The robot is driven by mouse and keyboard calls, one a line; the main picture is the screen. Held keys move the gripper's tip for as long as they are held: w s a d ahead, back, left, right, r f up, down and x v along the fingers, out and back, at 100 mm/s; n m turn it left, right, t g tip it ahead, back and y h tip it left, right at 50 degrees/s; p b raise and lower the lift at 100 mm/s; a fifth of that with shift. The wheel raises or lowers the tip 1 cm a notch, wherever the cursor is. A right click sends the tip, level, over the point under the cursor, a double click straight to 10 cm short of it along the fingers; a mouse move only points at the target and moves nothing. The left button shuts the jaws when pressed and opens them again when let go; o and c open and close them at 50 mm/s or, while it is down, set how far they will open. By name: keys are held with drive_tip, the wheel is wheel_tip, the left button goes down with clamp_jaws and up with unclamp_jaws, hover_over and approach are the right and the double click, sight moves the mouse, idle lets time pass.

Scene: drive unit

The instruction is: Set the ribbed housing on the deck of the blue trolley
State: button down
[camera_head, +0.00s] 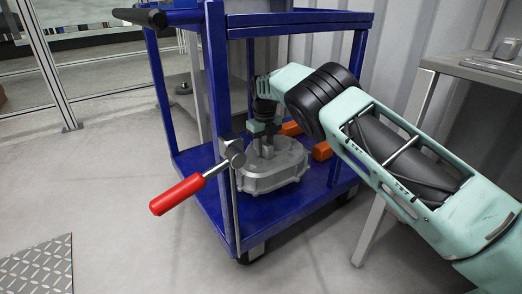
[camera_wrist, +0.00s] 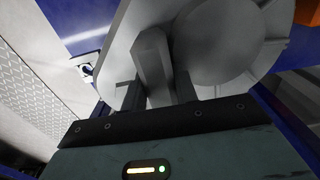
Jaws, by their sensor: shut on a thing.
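The ribbed housing (camera_head: 272,168) is a grey cast part with a ribbed lower body. It is at the lower deck (camera_head: 285,212) of the blue trolley (camera_head: 225,120), inside the frame. My gripper (camera_head: 264,146) is above it, shut on the raised part at its top. In the wrist view the housing (camera_wrist: 215,45) fills the upper middle, and the gripper fingers (camera_wrist: 168,88) close on a grey upright piece of it. The housing looks level; I cannot tell whether its underside fully touches the deck.
Orange blocks (camera_head: 322,151) lie on the deck behind the housing. A red-handled tool (camera_head: 180,193) sticks out at the trolley's front left post. A grey table (camera_head: 470,70) stands at the right, close to my arm.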

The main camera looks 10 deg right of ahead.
drive_tip(key=shift+w+f+b, duration=0.15)
drive_tip(key=shift+f+b, duration=1.6)
drive_tip(key=shift+f, duration=1.65)
drive_tip(key=c, duration=1.1)
unclamp_jaws()
drive_tip(key=shift+f, duration=0.4)
drive_tip(key=r+p, duration=0.5)
drive_tip(key=r, duration=0.7)
drive_tip(key=shift+s+r+p, duration=0.15)
drive_tip(key=shift+s+p, duration=0.05)
drive_tip(key=shift+p, duration=0.1)
